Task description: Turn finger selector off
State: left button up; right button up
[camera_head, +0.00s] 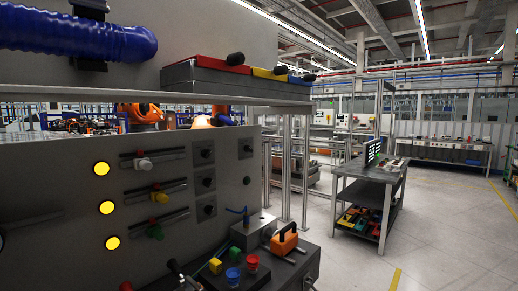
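A grey control panel (60,185) fills the left of the view. Three dark rotary knobs on square plates sit in a column on it: an upper knob (206,154), a middle knob (207,181) and a lower knob (208,210). Left of them are three slotted levers with a white knob (145,164), a yellow knob (158,197) and a green knob (155,232). Three round yellow lamps (106,207) are lit. No label shows which control is the finger selector, and its setting cannot be read. Neither of my grippers shows.
A ledge below the panel holds an orange-handled item (285,239), a blue button (233,276) and a red button (252,262). A shelf (150,93) overhangs the panel. A blue corrugated hose (75,32) runs above. A workbench (368,187) stands right; the floor around it is open.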

aim_at(247, 148)
jog(key=i+l+u, duration=0.2)
jog(key=u, duration=0.2)
jog(key=i+l+u, duration=0.1)
jog(key=l+u, duration=0.7)
jog(key=i+l, duration=0.05)
